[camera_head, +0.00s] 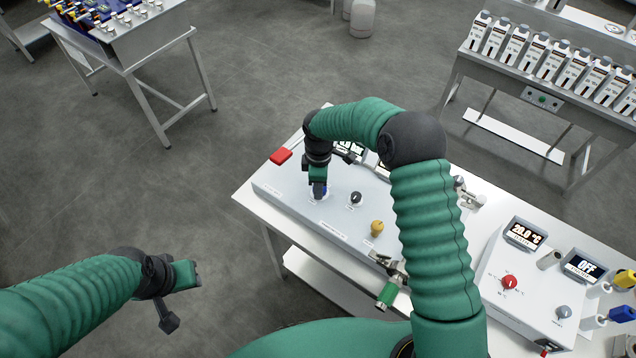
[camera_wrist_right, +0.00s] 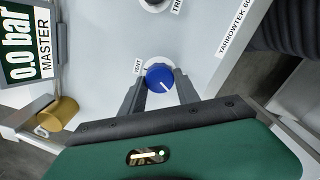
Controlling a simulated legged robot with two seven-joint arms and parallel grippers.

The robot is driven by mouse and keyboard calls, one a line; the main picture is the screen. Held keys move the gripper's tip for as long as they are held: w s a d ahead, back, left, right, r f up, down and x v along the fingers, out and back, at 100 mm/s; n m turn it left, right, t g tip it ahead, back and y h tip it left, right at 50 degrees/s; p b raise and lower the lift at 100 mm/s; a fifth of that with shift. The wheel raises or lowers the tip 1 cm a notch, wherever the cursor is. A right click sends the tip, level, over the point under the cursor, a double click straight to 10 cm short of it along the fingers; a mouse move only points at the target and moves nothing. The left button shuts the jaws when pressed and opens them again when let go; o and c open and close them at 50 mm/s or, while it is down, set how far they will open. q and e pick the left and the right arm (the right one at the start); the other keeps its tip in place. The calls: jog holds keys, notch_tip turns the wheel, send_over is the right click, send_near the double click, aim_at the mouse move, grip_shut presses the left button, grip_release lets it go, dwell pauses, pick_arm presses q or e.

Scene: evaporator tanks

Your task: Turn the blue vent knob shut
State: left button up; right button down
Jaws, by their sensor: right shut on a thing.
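The blue vent knob (camera_wrist_right: 160,77) sits on the grey-white panel beside a label reading VENT in the right wrist view. Its white pointer line runs toward the lower right there. My right gripper (camera_wrist_right: 160,88) has a dark finger on either side of the knob and is shut on it. In the head view, my right gripper (camera_head: 319,188) reaches down onto the panel and hides most of the knob. My left gripper (camera_head: 188,275) hangs at the lower left over the floor, away from the panel; its finger gap is not clear.
A black knob (camera_head: 356,198) and a yellow knob (camera_head: 377,228) stand right of the vent knob. A red part (camera_head: 281,156) is at the panel's far left. A control box (camera_head: 530,290) with a red knob stands at right. Open floor lies left.

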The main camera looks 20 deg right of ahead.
jog(key=n, duration=0.4)
jog(key=n+p, duration=0.1)
jog(key=n, duration=0.1)
jog(key=shift+w+d+r, duration=0.15)
jog(key=shift+w+r, duration=0.05)
jog(key=shift+r, duration=0.1)
dwell(0.4)
jog(key=c, duration=1.2)
grip_release()
jog(key=o, duration=0.3)
jog(key=shift+f, duration=0.2)
jog(key=shift+s, duration=0.1)
